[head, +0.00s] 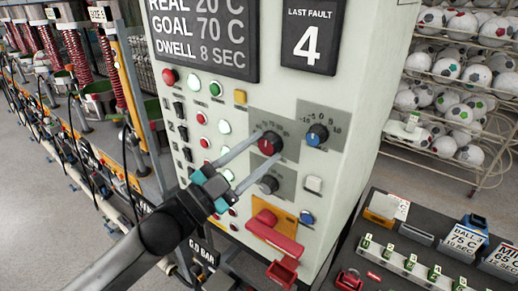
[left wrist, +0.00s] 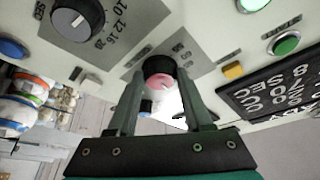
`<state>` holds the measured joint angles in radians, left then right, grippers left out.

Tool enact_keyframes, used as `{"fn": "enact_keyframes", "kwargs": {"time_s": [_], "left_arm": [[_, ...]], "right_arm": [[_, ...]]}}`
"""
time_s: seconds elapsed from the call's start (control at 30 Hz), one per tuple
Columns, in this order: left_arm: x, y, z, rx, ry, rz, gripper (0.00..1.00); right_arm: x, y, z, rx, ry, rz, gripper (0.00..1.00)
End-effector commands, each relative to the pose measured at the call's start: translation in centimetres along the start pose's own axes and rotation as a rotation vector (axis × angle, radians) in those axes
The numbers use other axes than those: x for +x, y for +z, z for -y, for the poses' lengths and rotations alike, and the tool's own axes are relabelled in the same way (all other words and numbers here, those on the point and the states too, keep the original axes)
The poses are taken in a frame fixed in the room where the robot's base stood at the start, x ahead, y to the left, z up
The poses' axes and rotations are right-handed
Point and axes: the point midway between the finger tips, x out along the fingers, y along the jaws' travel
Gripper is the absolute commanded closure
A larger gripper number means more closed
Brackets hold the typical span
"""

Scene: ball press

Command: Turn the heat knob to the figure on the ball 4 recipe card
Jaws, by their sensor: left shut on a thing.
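The heat knob, dark with a red face (head: 268,143), sits on a grey scale plate on the pale control panel (head: 350,110). My left gripper (head: 266,147) reaches it from the lower left with its fingers shut on either side of it. The left wrist view shows the red knob (left wrist: 158,82) between the fingertips. The display (head: 203,32) reads REAL 20 C, GOAL 70 C, DWELL 8 SEC. A recipe card (head: 465,240) at right reads BALL and 75 C; its ball number is hard to read. Another card (head: 500,260) is cut off at 65 C. My right gripper is not in view.
A blue-faced knob (head: 317,135) is close to the right, and a grey knob (head: 268,185) is just below. Buttons line the panel's left side. A red lever (head: 275,235) juts out below. A rack of footballs (head: 460,95) stands behind at right.

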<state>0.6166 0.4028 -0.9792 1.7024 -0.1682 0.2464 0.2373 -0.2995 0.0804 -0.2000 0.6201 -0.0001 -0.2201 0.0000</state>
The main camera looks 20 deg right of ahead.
Motion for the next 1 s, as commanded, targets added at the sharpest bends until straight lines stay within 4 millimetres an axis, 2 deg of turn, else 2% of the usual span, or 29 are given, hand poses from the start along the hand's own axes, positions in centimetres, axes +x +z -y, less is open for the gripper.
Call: {"fn": "enact_keyframes", "kwargs": {"time_s": [0.4,0.93,0.97,1.0], "left_arm": [[0.02,-0.02,0.27,0.171,0.07,0.002,1.0],[0.0,0.03,0.24,0.191,0.078,0.002,1.0],[0.0,0.03,0.24,0.191,0.078,0.002,0.47],[0.0,0.02,0.24,0.19,0.078,0.002,0.43]], "right_arm": [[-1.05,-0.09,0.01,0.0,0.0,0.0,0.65],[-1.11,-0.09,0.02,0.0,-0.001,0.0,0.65],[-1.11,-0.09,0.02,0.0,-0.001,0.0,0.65],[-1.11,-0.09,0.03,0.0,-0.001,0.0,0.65]]}}
